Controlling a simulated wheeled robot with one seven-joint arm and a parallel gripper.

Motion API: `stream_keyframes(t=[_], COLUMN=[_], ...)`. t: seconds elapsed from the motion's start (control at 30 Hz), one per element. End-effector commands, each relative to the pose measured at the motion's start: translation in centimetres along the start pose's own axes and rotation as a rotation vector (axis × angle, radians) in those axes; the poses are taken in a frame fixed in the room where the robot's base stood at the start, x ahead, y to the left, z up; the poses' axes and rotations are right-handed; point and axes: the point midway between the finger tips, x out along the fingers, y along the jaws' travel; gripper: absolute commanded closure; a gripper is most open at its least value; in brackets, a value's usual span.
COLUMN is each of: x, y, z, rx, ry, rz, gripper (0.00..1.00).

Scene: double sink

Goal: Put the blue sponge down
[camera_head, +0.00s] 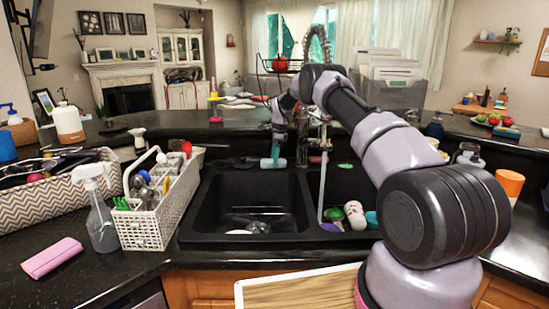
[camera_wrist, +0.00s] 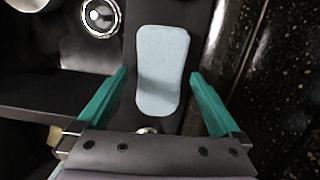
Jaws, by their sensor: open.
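The light blue sponge (camera_wrist: 162,70) shows in the wrist view as a flat, rounded block. It appears to lie on the dark back ledge of the sink (camera_head: 246,177), beside the left basin. My gripper (camera_wrist: 158,74) is open, with one green finger on each side of the sponge and a visible gap on both sides. In the head view my gripper (camera_head: 273,162) points down at the back of the sink, near the divider. I cannot clearly tell the sponge from the teal fingers there.
A white utensil caddy (camera_head: 150,225), a spray bottle (camera_head: 99,215) and a pink block (camera_head: 52,257) stand left of the sink. The faucet (camera_head: 323,180) rises close to the right of my gripper. The left basin is mostly empty.

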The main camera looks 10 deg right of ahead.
Motion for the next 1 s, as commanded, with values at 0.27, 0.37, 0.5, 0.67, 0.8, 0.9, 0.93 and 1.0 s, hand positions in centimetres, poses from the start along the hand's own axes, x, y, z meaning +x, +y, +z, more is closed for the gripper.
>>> stream_keyframes(t=[0.27, 0.37, 0.5, 0.67, 0.8, 0.9, 0.93, 1.0], x=[-3.1, -5.2, -8.0, -9.9, -10.7, -10.7, -10.7, -10.7], y=[-0.1, -0.2, -0.2, -0.2, -0.1, -0.1, -0.1, -0.1], z=[-0.1, -0.6, -0.6, -0.7, -0.7, -0.7, -0.7, -0.7], rx=[0.001, 0.001, -0.001, 0.000, 0.000, 0.000, 0.000, 0.000], ry=[0.001, 0.000, 0.000, 0.001, 0.000, 0.000, 0.000, 0.000], rz=[-0.003, -0.003, -0.003, -0.001, 0.001, 0.001, 0.001, 0.001], gripper=[0.00, 0.00, 0.00, 0.00, 0.00, 0.00, 0.00, 0.00])
